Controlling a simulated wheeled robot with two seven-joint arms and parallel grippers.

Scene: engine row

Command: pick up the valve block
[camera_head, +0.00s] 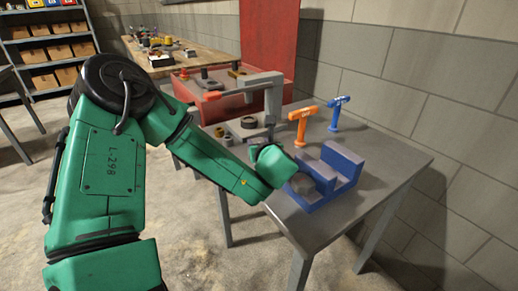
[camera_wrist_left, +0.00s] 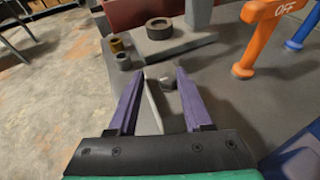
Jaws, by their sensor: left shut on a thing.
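My left gripper (camera_head: 258,143) is low over the near table in the head view, its green hand partly hiding what lies beyond. In the left wrist view its two purple fingers (camera_wrist_left: 162,80) stand apart with a pale grey piece (camera_wrist_left: 153,102) between them. It looks like the valve block, and the gripper is shut on it. Its full shape is hidden by the fingers and the hand. In the head view I cannot make out the block clearly. Whether it touches the table I cannot tell. My right gripper is not in view.
An orange T-handle marked OFF (camera_head: 301,125) and a blue one (camera_head: 336,115) stand behind. A blue stepped block (camera_head: 342,165) sits right of my wrist. A dark ring (camera_wrist_left: 159,28) and small cylinders (camera_wrist_left: 117,45) lie beyond the fingers. A red bin (camera_head: 218,104) stands at the back.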

